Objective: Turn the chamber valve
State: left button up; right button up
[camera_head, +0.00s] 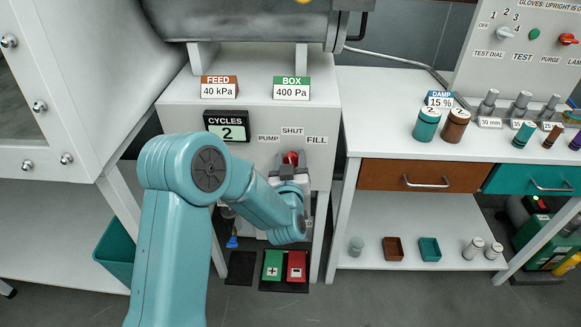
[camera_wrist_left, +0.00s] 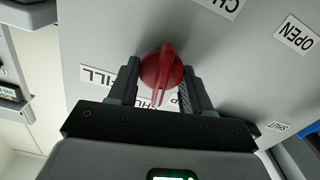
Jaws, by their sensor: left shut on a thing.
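My right gripper is not in view.
The display reads CYCLES 2 (camera_head: 227,134); signs above read FEED 40 kPa (camera_head: 219,87) and BOX 400 Pa (camera_head: 292,88). Green (camera_head: 272,265) and red (camera_head: 296,266) pedals lie on the floor below. A white bench (camera_head: 385,110) with jars stands at the right.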

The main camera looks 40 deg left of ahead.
pick_arm(q)
jog(key=m+b, duration=0.1)
jog(key=m, duration=0.1)
jog(key=shift+m, duration=0.4)
jog(key=m+b, duration=0.1)
jog(key=m, duration=0.1)
jog(key=shift+w+d+m, duration=0.1)
jog(key=shift+d+m, duration=0.05)
jog(key=shift+m, duration=0.25)
jog(key=m, duration=0.3)
jog(key=shift+w, duration=0.1)
jog(key=shift+d+m+b, duration=0.15)
jog(key=shift+m+b, duration=0.15)
jog(key=shift+m, duration=1.4)
jog(key=o, duration=1)
jog(key=shift+f, duration=0.1)
